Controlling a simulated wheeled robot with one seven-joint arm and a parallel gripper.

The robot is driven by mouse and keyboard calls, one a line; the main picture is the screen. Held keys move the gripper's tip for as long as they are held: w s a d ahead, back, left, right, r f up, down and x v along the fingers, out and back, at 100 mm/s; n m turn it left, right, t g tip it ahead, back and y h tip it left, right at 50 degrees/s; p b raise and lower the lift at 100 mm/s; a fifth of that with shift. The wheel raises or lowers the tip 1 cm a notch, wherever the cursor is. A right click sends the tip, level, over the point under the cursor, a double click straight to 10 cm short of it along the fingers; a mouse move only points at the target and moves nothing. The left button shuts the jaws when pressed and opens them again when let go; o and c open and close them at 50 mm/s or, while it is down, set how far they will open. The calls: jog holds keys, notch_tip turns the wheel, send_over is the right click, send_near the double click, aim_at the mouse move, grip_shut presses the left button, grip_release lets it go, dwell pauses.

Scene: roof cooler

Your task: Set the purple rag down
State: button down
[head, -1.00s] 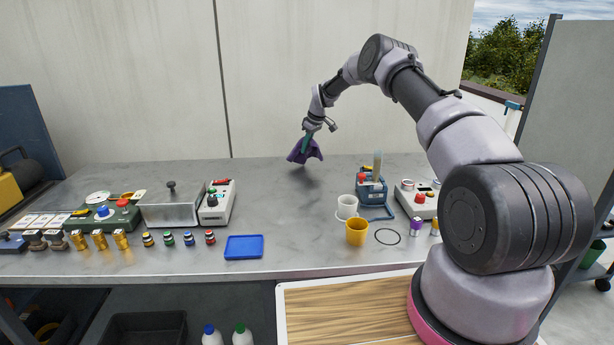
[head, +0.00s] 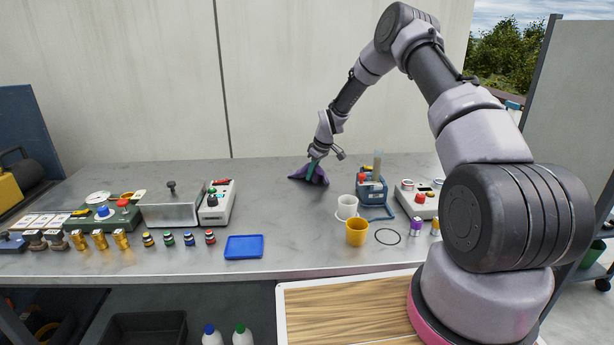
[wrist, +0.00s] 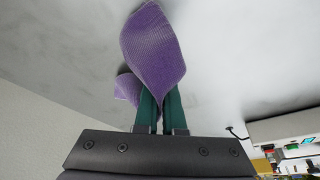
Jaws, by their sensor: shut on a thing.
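The purple rag (head: 309,174) is bunched at my gripper near the back middle of the grey metal bench (head: 290,215). My gripper (head: 312,167) points down and is shut on the rag. The rag's lower edge appears to reach the bench top, though I cannot tell how much of it rests there. In the wrist view the rag (wrist: 153,55) is pinched between the green fingers (wrist: 160,108) and spreads out past their tips, hiding them.
A blue tool stand (head: 371,188), a white cup (head: 347,206) and a yellow cup (head: 357,232) stand right of the rag. A blue tray (head: 244,246) lies at the front. The bench around the rag is clear, with a wall (head: 285,80) behind.

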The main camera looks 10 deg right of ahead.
jog(key=c, duration=0.6)
grip_release()
jog(key=shift+s+r+p, duration=0.25)
jog(key=shift+r, duration=0.4)
jog(key=shift+s+r+p, duration=0.25)
jog(key=shift+r, duration=0.35)
jog(key=s+r, duration=0.3)
jog(key=r, duration=0.4)
jog(key=shift+d+r, duration=0.15)
jog(key=shift+r, duration=0.1)
jog(key=c, duration=0.7)
jog(key=w, duration=0.1)
jog(key=w+b, duration=0.1)
jog(key=w, duration=0.1)
jog(key=shift+w+d, duration=0.3)
jog(key=shift+d, duration=0.05)
grip_shut()
notch_tip(320, 180, down, 3)
jog(key=shift+r, duration=0.2)
